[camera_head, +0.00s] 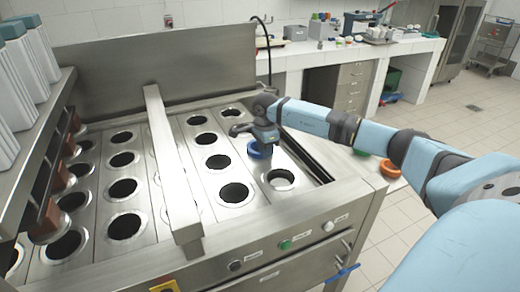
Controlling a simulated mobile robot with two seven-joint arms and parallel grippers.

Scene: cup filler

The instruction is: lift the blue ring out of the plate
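The steel plate (249,197) of the cup filler has rows of round holes with metal rims. The blue ring (258,152) is at the plate's right-hand side, beyond the nearest right hole, and appears to sit at a hole there. My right gripper (264,144) reaches in from the right and is directly above the ring, with its dark fingers pointing down at it. The fingers overlap the ring's far edge in the picture. Contact and finger gap are too small to make out. My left gripper is not in view.
A raised steel bar (170,155) crosses the plate left of the ring. White containers (18,75) stand over the left side. A raised frame edge borders the plate at right. An orange-red bowl (389,168) lies right of the machine. A cluttered white bench (345,50) is behind.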

